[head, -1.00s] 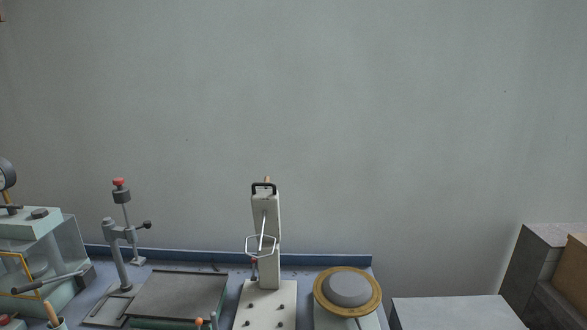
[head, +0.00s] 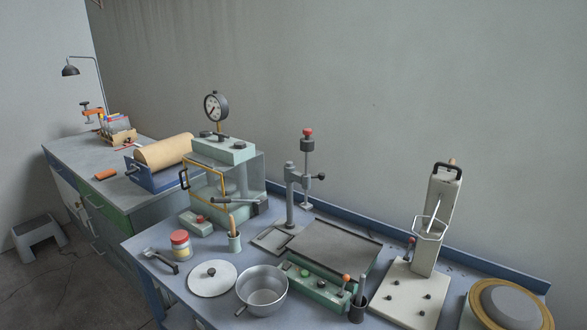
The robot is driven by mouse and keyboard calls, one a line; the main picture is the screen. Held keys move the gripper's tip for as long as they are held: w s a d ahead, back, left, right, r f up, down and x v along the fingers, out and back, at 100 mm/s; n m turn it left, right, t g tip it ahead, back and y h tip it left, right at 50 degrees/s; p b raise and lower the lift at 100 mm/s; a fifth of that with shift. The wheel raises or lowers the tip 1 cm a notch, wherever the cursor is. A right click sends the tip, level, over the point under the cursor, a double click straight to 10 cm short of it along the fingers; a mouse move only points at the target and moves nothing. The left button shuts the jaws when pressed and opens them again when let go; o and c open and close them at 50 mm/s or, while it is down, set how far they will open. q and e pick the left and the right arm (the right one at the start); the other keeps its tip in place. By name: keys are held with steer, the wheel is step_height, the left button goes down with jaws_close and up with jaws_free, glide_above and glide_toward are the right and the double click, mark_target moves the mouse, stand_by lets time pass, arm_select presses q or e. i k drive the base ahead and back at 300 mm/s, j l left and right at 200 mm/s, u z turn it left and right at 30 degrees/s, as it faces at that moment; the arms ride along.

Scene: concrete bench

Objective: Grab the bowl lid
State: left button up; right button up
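The bowl lid (head: 212,279) is a flat, pale grey disc with a small dark knob on top. It lies on the blue bench near its front edge, in the lower middle-left of the head view. A grey metal bowl (head: 262,291) with a side handle stands open just to its right. Neither of my grippers shows in the head view.
A jar (head: 180,245) and a black-handled tool (head: 162,261) lie left of the lid. Behind are a cup with a brush (head: 234,241) and a press with a gauge (head: 222,155). A green control box (head: 318,288) stands right of the bowl.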

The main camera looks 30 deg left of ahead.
mark_target(212, 278)
steer(key=u, duration=1.7)
